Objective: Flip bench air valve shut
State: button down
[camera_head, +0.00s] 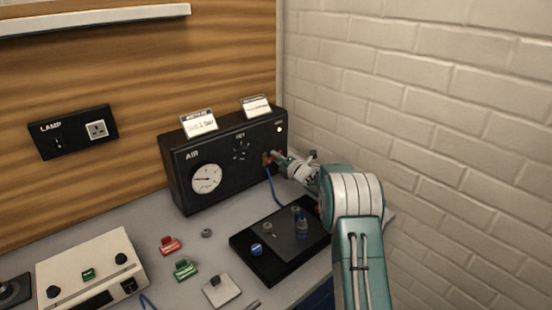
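The bench air unit is a black box (190,170) at the back of the bench, with the word AIR, a round white gauge (206,178) and a label KEY on its front. At the right end of its front is a small reddish-brown valve part (267,158), with a blue hose below it. My gripper (277,157) is at this valve, its tips against or very close to it. The fingers are small here and partly hidden by my wrist, so I cannot tell whether they are open or shut, or touching the valve.
A black tray (262,268) with small blue-topped parts lies in front of the box. Red (169,246) and green (186,270) clips and a beige device (92,262) are to the left. A brick wall (430,110) stands close on the right.

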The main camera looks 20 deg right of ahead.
jog(key=shift+f, duration=0.1)
jog(key=shift+f+m, duration=0.25)
jog(key=shift+m, duration=0.6)
jog(key=shift+f+m, duration=0.25)
jog(key=shift+m, duration=0.6)
jog(key=c, duration=0.6)
grip_release()
jog(key=shift+f, duration=0.1)
jog(key=shift+w, duration=0.1)
jog(key=v, duration=1.2)
